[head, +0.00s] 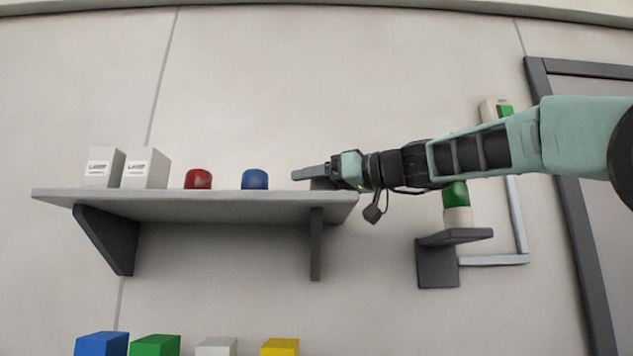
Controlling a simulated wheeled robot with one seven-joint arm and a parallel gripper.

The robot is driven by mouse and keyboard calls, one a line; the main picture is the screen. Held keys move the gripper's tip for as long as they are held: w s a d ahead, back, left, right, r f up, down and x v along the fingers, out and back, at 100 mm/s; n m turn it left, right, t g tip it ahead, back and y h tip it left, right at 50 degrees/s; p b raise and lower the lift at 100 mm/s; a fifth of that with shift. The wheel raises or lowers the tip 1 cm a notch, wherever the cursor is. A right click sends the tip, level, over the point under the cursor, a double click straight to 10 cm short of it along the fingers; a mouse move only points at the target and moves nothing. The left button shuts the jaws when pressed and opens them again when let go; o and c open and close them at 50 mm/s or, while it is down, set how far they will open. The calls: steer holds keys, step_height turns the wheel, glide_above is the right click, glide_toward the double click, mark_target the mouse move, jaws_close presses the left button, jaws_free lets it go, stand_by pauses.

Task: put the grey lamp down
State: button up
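My gripper (305,174) is over the right end of the wall shelf (240,207), seen from the side with its fingers pointing left. A small dark grey shape (322,185), which looks like the grey lamp, shows just under the fingers at shelf level. Its upper part is hidden by the gripper. It appears to touch or nearly touch the shelf top; I cannot tell which. The fingers overlap in this view, so whether they are closed on it is not clear.
A blue lamp (255,180), a red lamp (198,180) and two white lamp boxes (103,168) stand left on the shelf. A green and white stack light (457,205) is on a wall bracket (438,262) behind my arm. Several coloured blocks (155,345) show below.

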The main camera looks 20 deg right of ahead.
steer(key=shift+r, duration=0.15)
steer(key=b+v, duration=0.4)
steer(key=v, duration=0.8)
stand_by(0.3)
